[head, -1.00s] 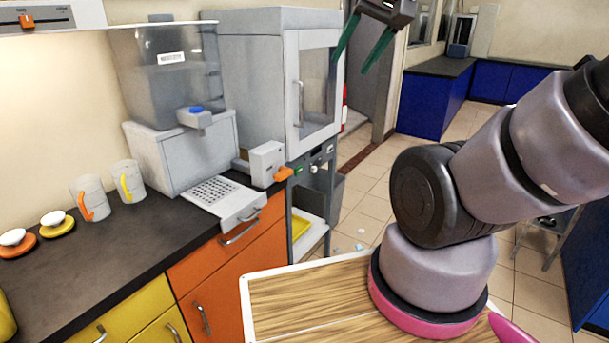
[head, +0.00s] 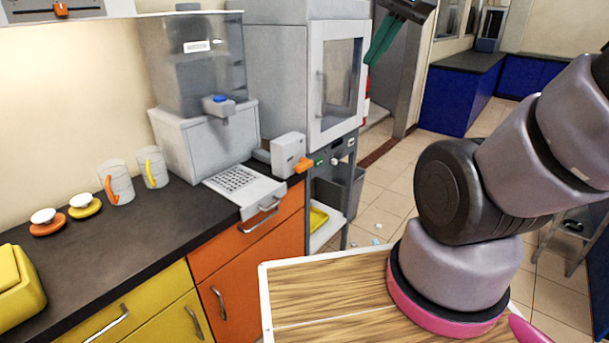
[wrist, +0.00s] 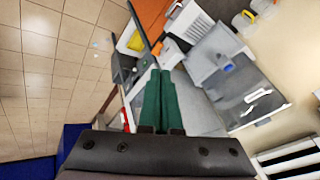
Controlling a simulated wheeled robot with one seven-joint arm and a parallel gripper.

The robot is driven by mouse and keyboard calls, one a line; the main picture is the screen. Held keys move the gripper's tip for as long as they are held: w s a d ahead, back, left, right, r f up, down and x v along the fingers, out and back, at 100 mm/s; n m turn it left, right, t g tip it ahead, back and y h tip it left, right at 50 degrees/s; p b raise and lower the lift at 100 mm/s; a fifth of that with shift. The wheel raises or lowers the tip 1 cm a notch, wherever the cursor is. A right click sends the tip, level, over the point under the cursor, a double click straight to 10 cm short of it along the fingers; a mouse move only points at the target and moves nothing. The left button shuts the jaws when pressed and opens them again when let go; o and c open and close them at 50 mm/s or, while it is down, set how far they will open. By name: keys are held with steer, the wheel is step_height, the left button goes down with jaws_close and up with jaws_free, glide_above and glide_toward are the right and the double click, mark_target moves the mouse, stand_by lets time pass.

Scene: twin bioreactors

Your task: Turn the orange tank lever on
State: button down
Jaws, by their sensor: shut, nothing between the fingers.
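An orange lever (head: 304,164) sticks out from the front of a white box (head: 288,153) at the counter's right end, beside the grey cabinet. A second orange piece, a slider (head: 60,9), sits on a wall panel at the top left. I cannot tell for sure which one is the tank lever. A clear tank (head: 195,65) with a blue-topped tap stands on a white base; it also shows in the wrist view (wrist: 218,60). The fingers also show in the wrist view (wrist: 159,75).
A grey cabinet with a glass door (head: 335,80) stands right of the tank. Two mugs (head: 118,182) and orange and yellow saucers (head: 47,228) are on the dark counter (head: 150,225). A yellow object (head: 18,285) is at the lower left.

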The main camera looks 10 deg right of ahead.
steer(key=w+a+f+m+g+y, duration=0.35)
steer(key=w+f+y, duration=0.25)
steer(key=w+f, duration=0.5)
steer(key=w+a+f+m+g+y, duration=0.35)
steer(key=w+f+y, duration=0.35)
steer(key=w+f, duration=0.45)
steer(key=w+d+f+m+t+h, duration=0.1)
steer(key=d+f+m+t, duration=0.2)
steer(key=f+m+t, duration=0.5)
steer(key=w+d+f+m+t+h, duration=0.1)
steer(key=f+m+t, duration=0.7)
steer(key=f, duration=1.3)
steer(key=shift+w+d+f+m+t, duration=0.35)
steer(key=shift+w+d, duration=0.4)
steer(key=shift+d, duration=0.35)
